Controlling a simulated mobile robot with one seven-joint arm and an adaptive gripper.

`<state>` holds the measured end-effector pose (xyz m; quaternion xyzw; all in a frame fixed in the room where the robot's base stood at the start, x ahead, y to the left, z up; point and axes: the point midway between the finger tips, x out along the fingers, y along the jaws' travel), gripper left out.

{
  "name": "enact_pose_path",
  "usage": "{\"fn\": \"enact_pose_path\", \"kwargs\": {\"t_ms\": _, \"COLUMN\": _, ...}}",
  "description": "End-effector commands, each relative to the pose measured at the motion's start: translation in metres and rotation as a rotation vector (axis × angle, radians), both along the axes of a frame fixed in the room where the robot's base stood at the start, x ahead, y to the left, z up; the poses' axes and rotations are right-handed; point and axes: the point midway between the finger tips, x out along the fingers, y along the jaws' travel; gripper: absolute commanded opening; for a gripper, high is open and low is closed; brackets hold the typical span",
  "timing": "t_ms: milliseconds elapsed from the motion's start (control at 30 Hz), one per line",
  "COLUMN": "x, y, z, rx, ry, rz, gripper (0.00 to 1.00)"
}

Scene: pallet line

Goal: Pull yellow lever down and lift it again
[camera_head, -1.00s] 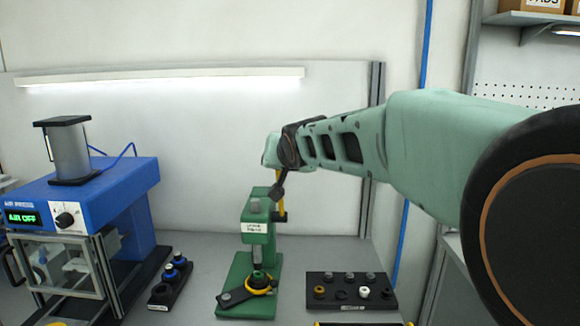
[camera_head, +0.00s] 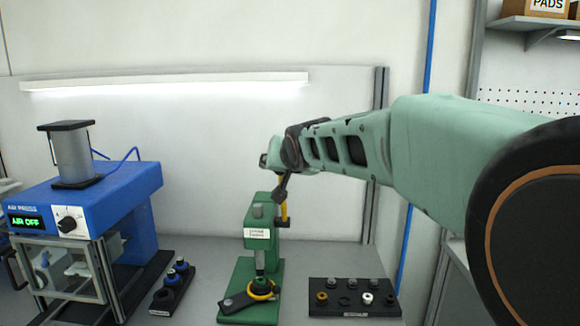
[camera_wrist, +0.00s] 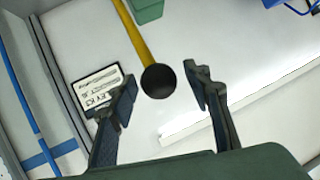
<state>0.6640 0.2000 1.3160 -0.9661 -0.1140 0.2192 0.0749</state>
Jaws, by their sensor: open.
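The green hand press (camera_head: 246,270) stands on the bench in the head view. In the wrist view the yellow lever (camera_wrist: 136,35) ends in the round black knob (camera_wrist: 158,81), which lies between my fingertips in the picture. My gripper (camera_wrist: 161,80) is open, with a gap on both sides of the knob. In the head view my gripper (camera_head: 281,188) is beside the lever, partly covering it. Contact between them cannot be told.
A blue air press (camera_head: 80,195) reading AIR OFF stands at left, with a small black holder (camera_head: 172,290) next to it. A black tray of rings and caps (camera_head: 352,298) lies right of the green press. A wall panel (camera_head: 160,150) rises behind the bench.

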Motion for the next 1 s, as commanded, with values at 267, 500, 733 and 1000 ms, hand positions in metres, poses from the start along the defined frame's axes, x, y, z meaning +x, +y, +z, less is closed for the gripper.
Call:
{"fn": "enact_pose_path", "kwargs": {"t_ms": 267, "x": 0.001, "y": 0.0, "z": 0.049, "rx": 0.002, "ry": -0.007, "rz": 0.0, "gripper": 0.45}}
{"fn": "enact_pose_path", "kwargs": {"t_ms": 500, "x": 0.001, "y": 0.0, "z": 0.086, "rx": 0.001, "ry": -0.005, "rz": 0.0, "gripper": 0.45}}
{"fn": "enact_pose_path", "kwargs": {"t_ms": 733, "x": 0.0, "y": 0.0, "z": 0.099, "rx": 0.002, "ry": -0.004, "rz": 0.0, "gripper": 0.45}}
{"fn": "enact_pose_path", "kwargs": {"t_ms": 1000, "x": 0.0, "y": 0.0, "z": 0.099, "rx": 0.002, "ry": -0.004, "rz": 0.0, "gripper": 0.45}}
